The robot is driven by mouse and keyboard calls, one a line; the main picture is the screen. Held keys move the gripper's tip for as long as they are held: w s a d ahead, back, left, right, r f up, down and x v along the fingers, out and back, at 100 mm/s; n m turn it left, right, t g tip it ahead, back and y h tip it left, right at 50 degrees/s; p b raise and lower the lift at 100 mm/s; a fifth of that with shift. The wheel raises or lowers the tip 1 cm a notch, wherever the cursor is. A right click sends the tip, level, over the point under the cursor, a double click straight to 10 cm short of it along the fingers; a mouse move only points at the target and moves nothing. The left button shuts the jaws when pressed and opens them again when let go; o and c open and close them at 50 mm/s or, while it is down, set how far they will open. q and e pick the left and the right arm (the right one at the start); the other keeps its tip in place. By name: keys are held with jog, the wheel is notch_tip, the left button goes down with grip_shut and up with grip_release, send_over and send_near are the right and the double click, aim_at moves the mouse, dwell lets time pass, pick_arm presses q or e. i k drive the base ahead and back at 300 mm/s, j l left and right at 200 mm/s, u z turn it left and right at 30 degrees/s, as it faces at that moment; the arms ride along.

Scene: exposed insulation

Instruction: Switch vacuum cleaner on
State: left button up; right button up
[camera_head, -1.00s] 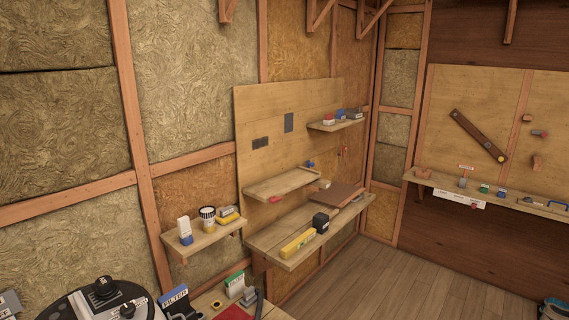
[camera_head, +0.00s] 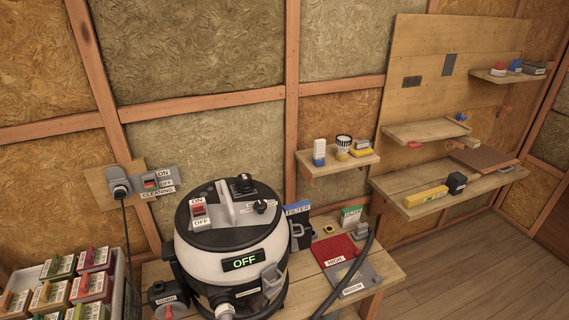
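The vacuum cleaner (camera_head: 218,245) is a round black and white drum on a wooden bench at the lower middle. Its front display (camera_head: 243,262) reads OFF in green. On its black top is a red switch (camera_head: 198,209) with an ON label above and an OFF label below. A dark knob (camera_head: 261,206) sits to the right of the switch on the grey top panel. On the wall behind to the left is a socket (camera_head: 119,187) with a black plug and cord, beside a second red switch (camera_head: 150,184) labelled ON, OFF and CLEANING. Neither gripper is in view.
A crate (camera_head: 128,268) of labelled colored boxes stands at the lower left. The bench (camera_head: 362,301) holds a red mat (camera_head: 334,251), a black hose (camera_head: 352,272) and a FILTER box (camera_head: 299,222). Wall shelves (camera_head: 341,164) stand to the right. Floor is clear at the right.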

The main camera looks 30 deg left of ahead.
aim_at(198, 208)
jog(key=u, duration=1.25)
